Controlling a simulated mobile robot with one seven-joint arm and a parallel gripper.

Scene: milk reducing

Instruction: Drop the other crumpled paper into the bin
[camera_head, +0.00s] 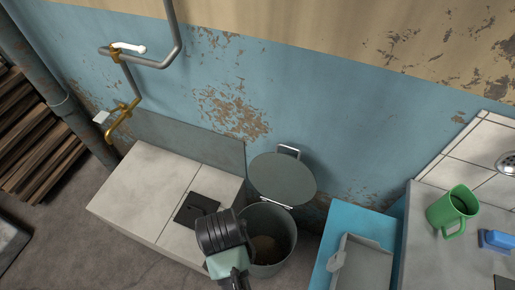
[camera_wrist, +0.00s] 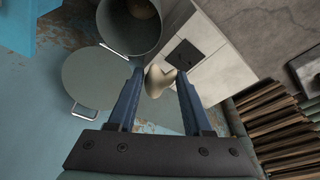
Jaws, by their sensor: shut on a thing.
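My gripper (camera_wrist: 160,78) is shut on a pale beige crumpled paper (camera_wrist: 156,81), which shows between the two blue fingers in the wrist view. The grey round bin (camera_wrist: 121,38) stands open beyond the fingertips in that view, with a brownish thing inside. In the head view the bin (camera_head: 285,222) is at the bottom centre, and a brownish thing (camera_head: 265,246) lies in it. My dark wrist is at the bin's left side there; the fingers and the held paper cannot be made out in that view.
The bin's round lid (camera_head: 283,178) is tipped open against the blue wall. A pale tiled block (camera_head: 145,195) with a black plate (camera_head: 196,208) stands left of the bin. A blue surface with a grey tray (camera_head: 362,265) and a counter with a green mug (camera_head: 452,209) are at the right.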

